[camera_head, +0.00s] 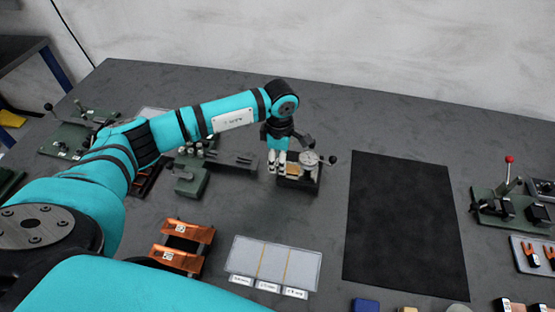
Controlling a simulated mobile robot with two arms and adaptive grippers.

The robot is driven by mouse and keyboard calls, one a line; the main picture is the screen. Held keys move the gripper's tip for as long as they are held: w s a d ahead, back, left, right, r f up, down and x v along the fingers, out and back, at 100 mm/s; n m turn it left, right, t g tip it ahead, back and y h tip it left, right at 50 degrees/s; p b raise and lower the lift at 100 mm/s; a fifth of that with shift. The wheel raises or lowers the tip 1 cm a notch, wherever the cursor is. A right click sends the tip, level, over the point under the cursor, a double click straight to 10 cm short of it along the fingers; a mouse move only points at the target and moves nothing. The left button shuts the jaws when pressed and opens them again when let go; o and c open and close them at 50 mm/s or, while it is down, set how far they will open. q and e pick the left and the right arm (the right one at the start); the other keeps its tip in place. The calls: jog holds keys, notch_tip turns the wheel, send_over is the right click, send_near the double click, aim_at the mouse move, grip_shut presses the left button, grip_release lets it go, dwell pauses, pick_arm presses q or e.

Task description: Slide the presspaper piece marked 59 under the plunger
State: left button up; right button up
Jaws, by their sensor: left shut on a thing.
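My left gripper (278,165) points down at the left side of a small dark gauge stand (297,184) with a round dial (308,159). It is shut on a small tan piece (291,169), which seems to be the presspaper piece. The piece lies low over the stand's base, close to the left of the dial. The number 59 is too small to read. The plunger is too small to make out, so I cannot tell whether the piece is under it. My right gripper is out of view.
A pale sorting tray (273,263) with labels on its front edge lies in front, with a copper-coloured holder (183,244) to its left. A black mat (402,228) lies bare on the right. A green fixture with a red-knobbed lever (509,160) stands at far right.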

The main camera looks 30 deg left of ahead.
aim_at(293, 169)
pick_arm(q)
jog(key=shift+w+d, duration=0.2)
jog(key=shift+d, duration=0.55)
dwell(0.5)
jog(key=shift+w+d+b, duration=0.15)
jog(key=shift+d+b, duration=0.15)
jog(key=shift+d, duration=0.25)
jog(key=shift+w+d+b, duration=0.15)
jog(key=shift+d+b, duration=0.1)
jog(key=shift+d, duration=0.3)
dwell(1.0)
jog(key=shift+f+b, duration=0.15)
jog(key=shift+b, duration=0.2)
dwell(1.0)
jog(key=o, duration=0.7)
jog(key=shift+r+p, duration=0.65)
jog(key=shift+r, duration=0.9)
